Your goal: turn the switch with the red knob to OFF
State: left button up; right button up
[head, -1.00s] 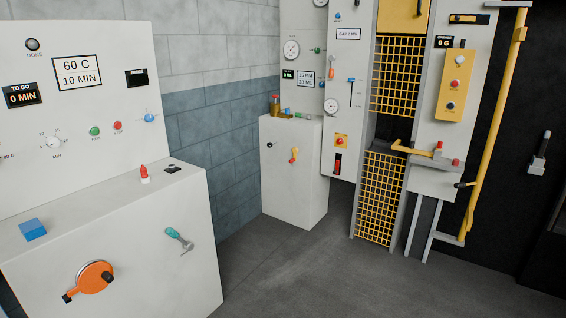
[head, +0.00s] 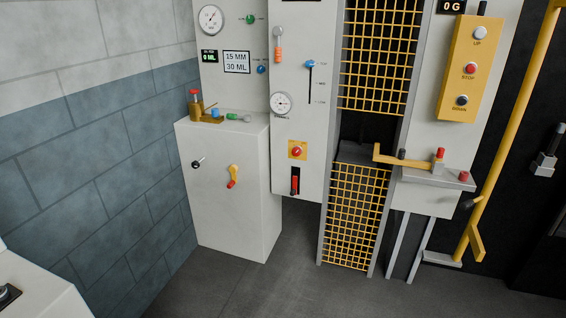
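A red rotary knob (head: 297,152) sits on a small yellow plate (head: 291,144) low on the front of the white middle panel. Its pointer position and any lettering are too small to read. Just below it, a black slot holds a red-tipped part (head: 295,184). Neither of my grippers is in the head view, and nothing touches the knob.
A white cabinet (head: 222,195) with a yellow-and-red handle (head: 233,176) stands left of the panel. A yellow mesh gate (head: 354,215) and a shelf with a yellow lever (head: 395,162) are to the right. The foreground floor (head: 250,295) is clear.

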aim_at(296, 151)
jog(key=i, duration=0.45)
jog(key=i+j+z, duration=0.15)
jog(key=i, duration=0.3)
jog(key=i+j, duration=0.2)
jog(key=i, duration=0.3)
jog(key=i+j, duration=0.25)
jog(key=i, duration=0.25)
jog(key=i+j, duration=0.2)
jog(key=i, duration=0.25)
